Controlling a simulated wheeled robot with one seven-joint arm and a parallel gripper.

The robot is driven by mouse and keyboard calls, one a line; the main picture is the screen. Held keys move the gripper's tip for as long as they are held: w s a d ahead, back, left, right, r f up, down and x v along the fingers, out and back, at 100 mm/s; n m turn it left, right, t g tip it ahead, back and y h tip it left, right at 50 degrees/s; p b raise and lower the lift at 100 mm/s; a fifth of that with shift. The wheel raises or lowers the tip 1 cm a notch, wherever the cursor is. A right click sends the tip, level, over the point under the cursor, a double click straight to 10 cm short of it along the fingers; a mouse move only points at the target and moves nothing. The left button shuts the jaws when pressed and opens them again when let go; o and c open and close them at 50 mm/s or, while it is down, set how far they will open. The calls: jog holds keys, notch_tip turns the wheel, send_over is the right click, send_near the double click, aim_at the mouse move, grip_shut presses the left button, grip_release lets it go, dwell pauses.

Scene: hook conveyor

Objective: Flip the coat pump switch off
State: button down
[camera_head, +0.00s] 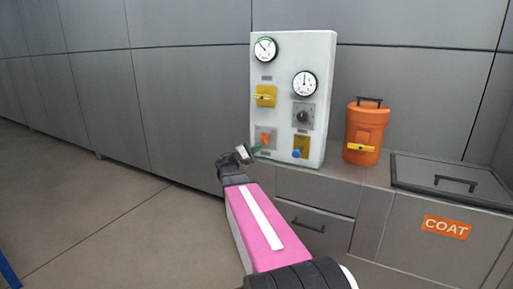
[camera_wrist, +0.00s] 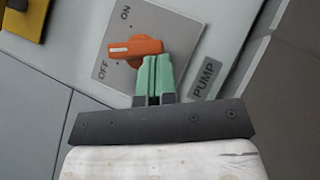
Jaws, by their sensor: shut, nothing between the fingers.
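The pump switch is an orange rotary handle (camera_wrist: 137,49) on a grey square plate (camera_wrist: 172,32) in the wrist view, with a PUMP label beside it. Its white-marked end points left, between the ON and OFF markings and nearer OFF. In the head view the switch (camera_head: 265,138) is at the lower left of the white panel (camera_head: 290,55). My gripper (camera_wrist: 155,62) is shut, its green fingertips together at the handle's lower right side. They overlap its edge in the picture; I cannot tell whether they touch. The gripper (camera_head: 257,149) also shows just below left of the switch.
The panel also carries two gauges, a yellow switch (camera_head: 264,96), a black knob (camera_head: 303,116) and a blue knob (camera_head: 297,154). An orange canister (camera_head: 366,133) stands right of it. A lidded COAT bin (camera_head: 447,227) is at the right. Open floor lies left.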

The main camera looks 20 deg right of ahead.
jog(key=shift+s+d+f+n+t+h, duration=0.1)
jog(key=shift+s+d+n+t+h, duration=0.1)
jog(key=shift+n+t+h, duration=0.3)
jog(key=shift+s+d+f+n+t+h, duration=0.15)
jog(key=shift+n+t, duration=0.15)
jog(key=shift+n, duration=0.4)
jog(key=shift+s+r, duration=0.1)
jog(key=w+d+f+v, duration=0.1)
jog(key=w+f+v, duration=0.1)
jog(key=v, duration=1)
jog(key=shift+a+f, duration=0.2)
jog(key=shift+a, duration=0.2)
